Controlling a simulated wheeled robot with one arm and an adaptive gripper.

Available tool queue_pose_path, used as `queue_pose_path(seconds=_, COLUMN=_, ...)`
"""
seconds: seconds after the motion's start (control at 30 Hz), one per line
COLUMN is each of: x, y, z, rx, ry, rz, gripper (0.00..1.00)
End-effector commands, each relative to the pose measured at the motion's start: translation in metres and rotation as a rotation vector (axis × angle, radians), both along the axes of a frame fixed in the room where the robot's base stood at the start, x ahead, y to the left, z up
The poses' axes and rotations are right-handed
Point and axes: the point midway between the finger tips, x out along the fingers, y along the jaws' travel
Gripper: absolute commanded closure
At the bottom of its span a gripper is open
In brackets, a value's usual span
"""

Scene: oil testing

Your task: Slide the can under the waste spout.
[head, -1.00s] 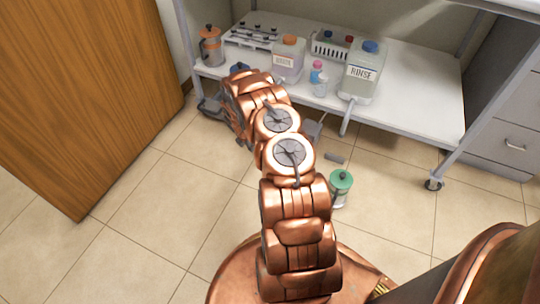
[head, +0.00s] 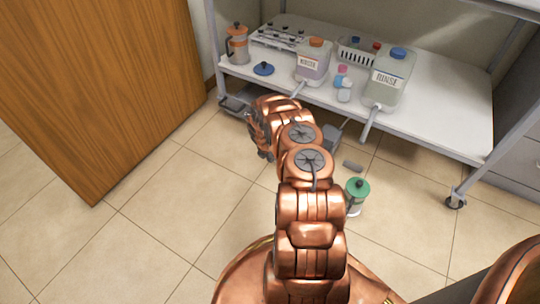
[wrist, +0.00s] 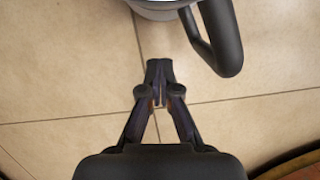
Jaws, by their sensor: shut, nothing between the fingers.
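In the wrist view my gripper (wrist: 158,70) is shut and empty, with its fingertips together over the floor tiles. The can (wrist: 165,8) shows there only as a pale edge at the top, with its black handle (wrist: 222,40) curving down on the right. The fingertips are apart from both, just below the can and left of the handle. In the head view my arm hides the gripper, and I cannot make out the can for sure. The waste jug (head: 312,66), orange-capped, stands on the shelf. Its waste spout (head: 297,88) sticks out over the front edge.
The rinse jug (head: 386,82) stands right on the shelf, its spout (head: 368,124) overhanging the edge. A wooden door (head: 95,85) is at left; floor between is clear.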

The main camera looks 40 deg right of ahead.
Motion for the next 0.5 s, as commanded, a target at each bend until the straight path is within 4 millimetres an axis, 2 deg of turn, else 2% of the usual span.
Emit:
queue_pose_path(seconds=0.1, x=0.000, y=-0.004, z=-0.017, rx=0.001, ry=0.000, rz=0.000, gripper=1.00)
queue_pose_path(seconds=0.3, x=0.005, y=-0.027, z=-0.014, rx=-0.001, ry=-0.002, rz=-0.002, gripper=1.00)
queue_pose_path(seconds=0.5, x=0.007, y=-0.038, z=-0.014, rx=0.001, ry=-0.001, rz=-0.001, gripper=1.00)
